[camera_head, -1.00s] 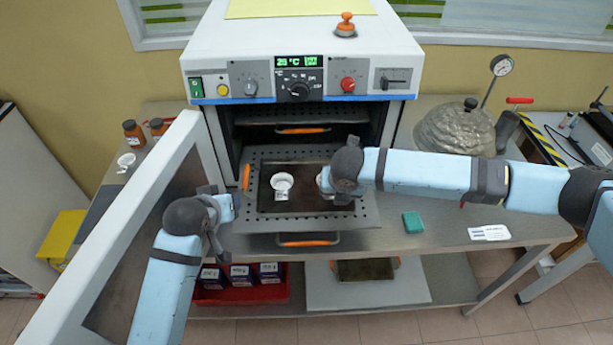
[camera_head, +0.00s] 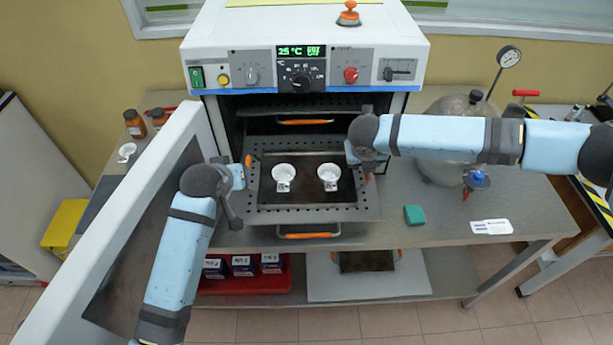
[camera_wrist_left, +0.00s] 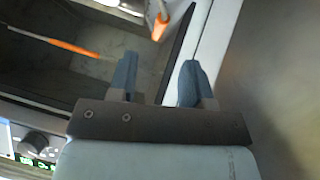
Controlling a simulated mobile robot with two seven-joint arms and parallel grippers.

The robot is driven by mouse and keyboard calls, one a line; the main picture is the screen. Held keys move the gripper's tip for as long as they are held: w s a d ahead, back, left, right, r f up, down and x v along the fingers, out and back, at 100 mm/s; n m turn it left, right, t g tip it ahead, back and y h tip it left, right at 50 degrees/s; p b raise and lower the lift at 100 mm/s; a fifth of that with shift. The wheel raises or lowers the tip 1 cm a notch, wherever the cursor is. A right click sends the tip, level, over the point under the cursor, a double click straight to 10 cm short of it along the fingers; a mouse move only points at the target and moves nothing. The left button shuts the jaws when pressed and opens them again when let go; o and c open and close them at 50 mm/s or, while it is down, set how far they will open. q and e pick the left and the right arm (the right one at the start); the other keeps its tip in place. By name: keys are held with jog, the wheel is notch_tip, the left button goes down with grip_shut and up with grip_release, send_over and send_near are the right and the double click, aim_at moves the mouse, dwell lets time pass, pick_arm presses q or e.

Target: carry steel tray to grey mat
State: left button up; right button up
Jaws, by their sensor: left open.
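The dark steel tray (camera_head: 306,198) lies on a pulled-out perforated rack (camera_head: 262,216) in front of the open oven. Two white cups (camera_head: 284,173) (camera_head: 329,172) stand on it. My left gripper (camera_head: 237,188) is open beside the tray's left orange handle (camera_head: 249,163). In the left wrist view an orange handle end (camera_wrist_left: 160,24) shows ahead of the parted fingers (camera_wrist_left: 157,82), apart from them. My right gripper (camera_head: 364,160) is at the tray's right side; its fingers are partly hidden, so its grip is unclear. A dark grey mat-like surface (camera_head: 92,205) shows left of the oven door.
The open oven door (camera_head: 130,205) stands left of the tray, near my left arm. A green block (camera_head: 414,214) and white card (camera_head: 491,226) lie on the bench at right. A grey domed vessel (camera_head: 440,165) stands behind my right arm.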

pick_arm(q)
jog(key=x, duration=0.9)
jog(key=shift+w+d+f, duration=0.1)
jog(key=shift+w+f, duration=0.05)
jog(key=shift+w, duration=0.05)
pick_arm(e)
jog(key=x, duration=0.5)
jog(key=shift+f, duration=0.1)
pick_arm(q)
grip_shut()
pick_arm(e)
grip_shut()
